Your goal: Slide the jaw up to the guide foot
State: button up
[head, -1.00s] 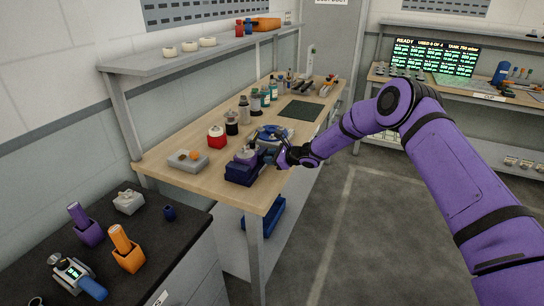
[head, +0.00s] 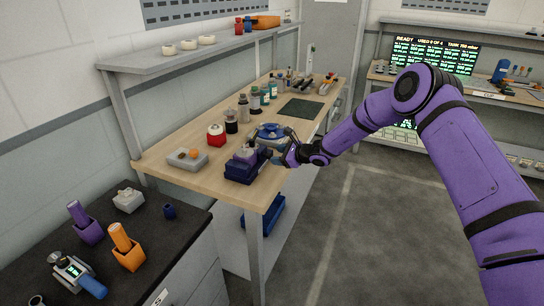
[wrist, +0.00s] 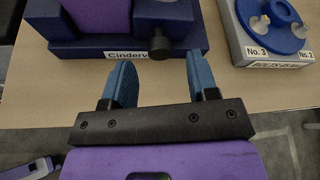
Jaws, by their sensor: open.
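A navy fixture (head: 240,174) with a purple part on it stands near the front edge of the wooden bench. In the wrist view the fixture (wrist: 75,48) carries a label reading "Cinderv…", partly cut off. A navy block (wrist: 168,10) with a dark round knob (wrist: 161,43) sits at its right, beside the purple part (wrist: 103,16). I cannot tell for sure which pieces are the jaw and the guide foot; the fixture's top is cut off. My gripper (wrist: 160,75) is open and empty, its blue fingers just short of the fixture, one either side of the knob's line. The gripper (head: 278,156) is right of the fixture in the head view.
A grey stand with a blue disc (head: 270,131) is close behind the fixture; its numbered labels show in the wrist view (wrist: 252,46). A grey tray (head: 187,163) with an orange ball and a red jar (head: 216,137) stand left. Bottles line the back.

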jog(key=v, duration=0.6)
jog(key=shift+s+d, duration=0.2)
jog(key=shift+d, duration=0.05)
jog(key=shift+r, duration=0.15)
jog(key=s+d+r+n+g+h, duration=0.1)
jog(key=s+d+r+n, duration=0.25)
jog(key=s+r, duration=0.4)
jog(key=s+d+r+n+g+h, duration=0.15)
jog(key=s+r+n, duration=0.35)
jog(key=r, duration=0.6)
jog(key=s+d+r+n+g+h, duration=0.1)
jog(key=s+d+r+n, duration=0.25)
jog(key=s+r, duration=0.5)
jog(key=s+d+r+n+h, duration=0.2)
jog(key=s+d, duration=0.4)
jog(key=s, duration=0.4)
jog(key=s+d+r+n+t+h, duration=0.1)
jog(key=s+d+r+n+h, duration=0.2)
jog(key=s+d, duration=0.4)
jog(key=s+d+r+n+t+h, duration=0.1)
jog(key=s+d, duration=0.5)
jog(key=s, duration=0.8)
notch_tip(320, 180, up, 3)
jog(key=n+h, duration=0.1)
jog(key=h, duration=0.1)
jog(key=shift+d+n+h, duration=0.3)
jog(key=shift+d+h, duration=0.05)
jog(key=shift+d, duration=0.05)
